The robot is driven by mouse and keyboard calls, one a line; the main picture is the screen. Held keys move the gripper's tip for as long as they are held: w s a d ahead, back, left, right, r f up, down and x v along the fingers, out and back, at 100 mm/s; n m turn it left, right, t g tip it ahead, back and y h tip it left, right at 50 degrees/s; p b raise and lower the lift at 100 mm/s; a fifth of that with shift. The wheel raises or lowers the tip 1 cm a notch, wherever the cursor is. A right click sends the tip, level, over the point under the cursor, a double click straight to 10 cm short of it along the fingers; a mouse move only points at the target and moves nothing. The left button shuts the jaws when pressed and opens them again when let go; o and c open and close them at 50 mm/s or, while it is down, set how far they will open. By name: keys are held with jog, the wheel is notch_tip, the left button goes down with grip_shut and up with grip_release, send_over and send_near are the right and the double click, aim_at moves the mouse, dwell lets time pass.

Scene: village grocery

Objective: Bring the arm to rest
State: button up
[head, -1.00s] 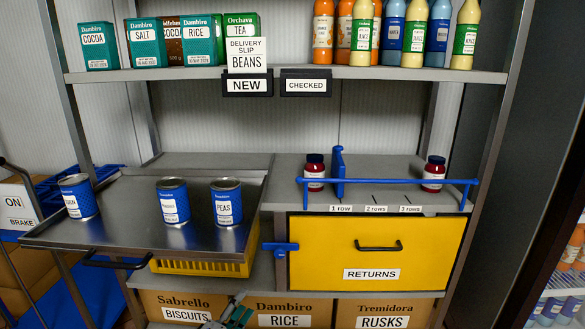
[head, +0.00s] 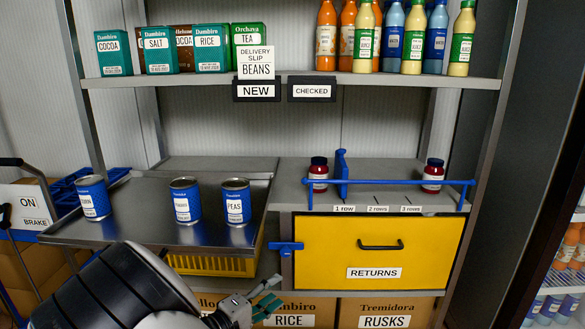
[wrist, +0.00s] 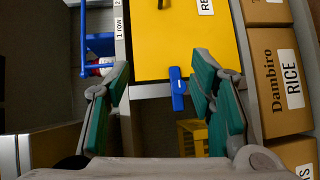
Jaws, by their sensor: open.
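My gripper (head: 268,296) shows at the bottom of the head view, low in front of the cardboard boxes and below the metal tray. Its green-padded fingers are apart and empty. In the wrist view my gripper (wrist: 160,85) is open, with nothing between its fingers. Beyond them are the yellow returns drawer (wrist: 180,40) and a blue latch (wrist: 178,88). My dark arm link covers part of the lower left of the head view.
The metal tray (head: 130,228) juts out with several blue cans on it, including a peas can (head: 237,202). The returns drawer (head: 335,240) is shut, with a blue latch (head: 285,247) at its left. Boxes (head: 385,312) stand below. A blue rail (head: 410,182) fronts two jars.

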jog(key=s+d+r+m+g+y, duration=0.1)
jog(key=s+d+r+m+g, duration=0.3)
jog(key=s+d+r+g, duration=0.45)
jog(key=s+d+r+m+g, duration=0.45)
jog(key=d+r, duration=0.45)
jog(key=d, duration=0.6)
jog(key=s+d+r+y, duration=0.2)
jog(key=s+y, duration=0.1)
jog(key=s, duration=0.4)
jog(key=s+d+r+y, duration=0.2)
jog(key=s, duration=0.4)
jog(key=s+a+m+t+y, duration=0.1)
jog(key=s+y, duration=0.1)
jog(key=s, duration=0.5)
jog(key=s+a+y, duration=0.2)
jog(key=s+y, duration=0.1)
jog(key=s, duration=0.3)
notch_tip(320, 180, up, 23)
jog(key=t+p, duration=0.3)
jog(key=p, duration=1.8)
jog(key=shift+s+t, duration=0.25)
jog(key=shift+t, duration=0.05)
